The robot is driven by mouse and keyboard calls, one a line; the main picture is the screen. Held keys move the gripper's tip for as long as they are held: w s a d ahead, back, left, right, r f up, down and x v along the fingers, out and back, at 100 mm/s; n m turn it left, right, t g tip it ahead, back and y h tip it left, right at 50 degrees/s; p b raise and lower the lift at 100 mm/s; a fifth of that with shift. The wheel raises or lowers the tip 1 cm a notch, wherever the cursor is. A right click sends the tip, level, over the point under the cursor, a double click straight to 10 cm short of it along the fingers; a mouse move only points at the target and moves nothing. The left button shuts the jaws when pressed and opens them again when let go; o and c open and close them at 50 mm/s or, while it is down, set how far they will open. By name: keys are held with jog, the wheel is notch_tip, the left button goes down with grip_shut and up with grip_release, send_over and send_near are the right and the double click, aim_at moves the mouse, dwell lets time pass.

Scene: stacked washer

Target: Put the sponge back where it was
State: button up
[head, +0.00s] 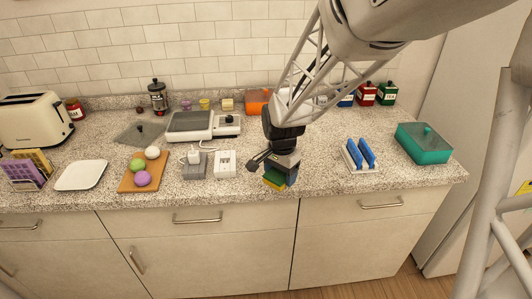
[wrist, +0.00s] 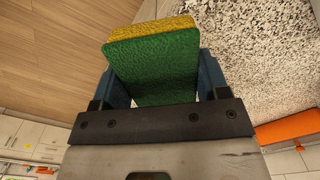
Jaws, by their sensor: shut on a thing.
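The sponge (head: 273,181) is a green block with a yellow layer. My gripper (head: 281,175) is shut on it, near the front edge of the counter in the head view. In the wrist view the sponge (wrist: 152,65) sits between the two blue fingers of my gripper (wrist: 160,82), with the green face toward the camera and the yellow layer behind its far end. The sponge appears held above the counter (head: 320,184), and I cannot tell its exact height. The sponge's earlier place cannot be told from these frames.
A white rack with blue upright pieces (head: 361,155) and a teal box (head: 423,144) stand to the right. White and grey blocks (head: 224,164), a wooden board with colored balls (head: 131,183) and a kitchen scale (head: 203,124) are to the left. Bare counter lies between gripper and rack.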

jog(key=w, duration=0.5)
jog(key=w+a+f, duration=0.1)
jog(key=w, duration=0.4)
jog(key=w+a, duration=0.1)
jog(key=w, duration=0.4)
jog(key=shift+w+f, duration=0.25)
jog(key=shift+w, duration=0.1)
jog(key=shift+f, duration=1.75)
jog(key=shift+f, duration=0.15)
jog(key=o, duration=0.9)
notch_tip(320, 180, up, 12)
